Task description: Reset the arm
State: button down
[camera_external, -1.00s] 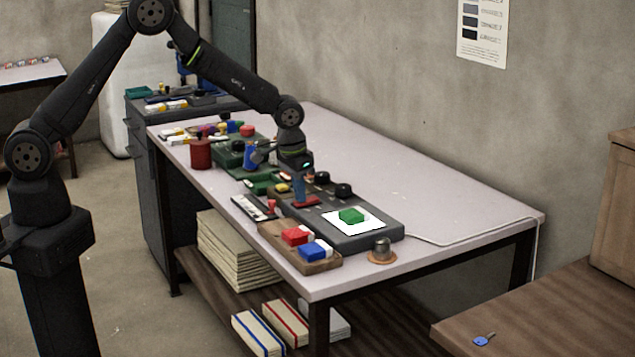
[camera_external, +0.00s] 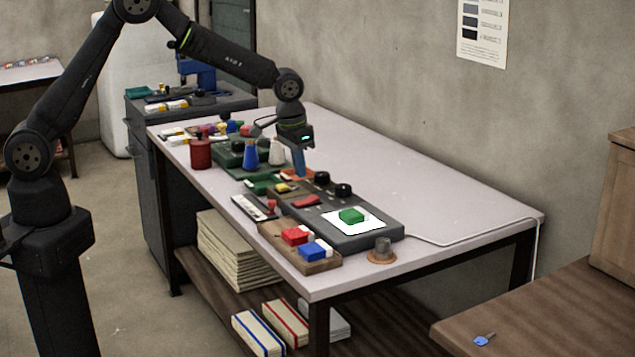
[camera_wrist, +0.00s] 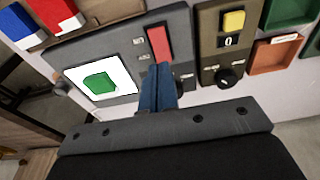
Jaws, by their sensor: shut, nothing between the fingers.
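My gripper (camera_external: 299,172) is shut and empty, with its blue fingers pointing down above the far part of the dark grey device on the table. In the wrist view the shut blue fingers (camera_wrist: 158,88) show just beside a red bar (camera_wrist: 160,42) on the device. The red bar (camera_external: 306,201) lies on the device panel, clear of the fingertips in the external view. A green block or folded cloth (camera_external: 351,215) sits on the device's white square (camera_external: 372,224); it also shows in the wrist view (camera_wrist: 100,83).
A wooden tray (camera_external: 320,266) holds red, blue and white blocks at the table's front. Black knobs (camera_external: 343,190), a blue bottle (camera_external: 251,156), a white bottle (camera_external: 277,153) and a red can (camera_external: 201,153) stand near the arm. The table's right part (camera_external: 450,200) is mostly clear.

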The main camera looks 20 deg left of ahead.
aim_at(301, 202)
jog(key=shift+r, duration=0.2)
jog(key=shift+f, duration=0.1)
notch_tip(301, 202, down, 7)
jog(key=shift+r, duration=0.1)
dwell(0.5)
jog(key=shift+r, duration=0.1)
jog(key=shift+r, duration=4.1)
jog(key=shift+g+y, duration=0.6)
jog(key=s+f, duration=0.1)
jog(key=s, duration=0.2)
jog(key=s+a+f, duration=0.1)
jog(key=s+f, duration=0.1)
jog(key=s, duration=0.2)
jog(key=s+f, duration=0.2)
jog(key=s, duration=0.2)
jog(key=shift+a+f, duration=0.15)
jog(key=shift+a, duration=0.25)
jog(key=shift+s+f, duration=0.1)
jog(key=shift+s, duration=0.25)
jog(key=shift+s+a+r, duration=0.1)
jog(key=shift+s+r, duration=0.2)
jog(key=shift+s, duration=0.05)
